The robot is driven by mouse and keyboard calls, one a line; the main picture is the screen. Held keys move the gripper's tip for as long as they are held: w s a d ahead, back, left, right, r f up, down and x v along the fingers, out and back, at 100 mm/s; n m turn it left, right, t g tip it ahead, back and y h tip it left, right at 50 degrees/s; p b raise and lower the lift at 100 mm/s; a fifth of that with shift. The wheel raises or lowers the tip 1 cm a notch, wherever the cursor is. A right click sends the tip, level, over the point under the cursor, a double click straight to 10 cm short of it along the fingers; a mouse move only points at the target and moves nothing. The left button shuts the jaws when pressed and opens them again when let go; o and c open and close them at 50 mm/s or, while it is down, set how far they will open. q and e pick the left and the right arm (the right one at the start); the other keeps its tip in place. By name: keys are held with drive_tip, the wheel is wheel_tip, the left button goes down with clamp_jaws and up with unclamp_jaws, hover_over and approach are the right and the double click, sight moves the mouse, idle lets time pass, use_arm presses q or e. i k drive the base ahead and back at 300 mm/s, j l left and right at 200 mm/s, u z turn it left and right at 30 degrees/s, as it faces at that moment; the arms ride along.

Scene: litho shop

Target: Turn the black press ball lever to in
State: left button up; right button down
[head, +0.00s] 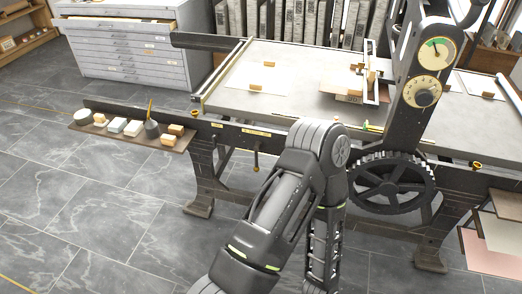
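The black press (412,100) stands at the right, with a dark upright frame carrying a green-marked dial and a round numbered knob. A dark rod (470,17) slants up beside the top of this frame and runs to the top edge of the head view. It may be the ball lever, but I cannot make out a ball or its setting. One of my arms rises from the bottom middle and bends in front of the press. Neither of my grippers shows, so what they hold or touch is hidden.
A toothed black wheel (391,183) sits below the dial. The grey press bed (290,75) spans the back. A side shelf (140,136) holds several small blocks and pots. A grey drawer cabinet (128,52) stands at back left. The tiled floor (95,215) is clear at left.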

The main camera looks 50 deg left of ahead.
sight(257, 146)
drive_tip(key=k+j, duration=0.1)
drive_tip(key=j, duration=0.2)
drive_tip(key=k+j, duration=0.15)
drive_tip(key=j, duration=0.2)
drive_tip(key=k+j, duration=0.1)
drive_tip(key=j, duration=0.2)
drive_tip(key=k+j, duration=0.1)
drive_tip(key=j, duration=0.25)
drive_tip(key=z, duration=0.05)
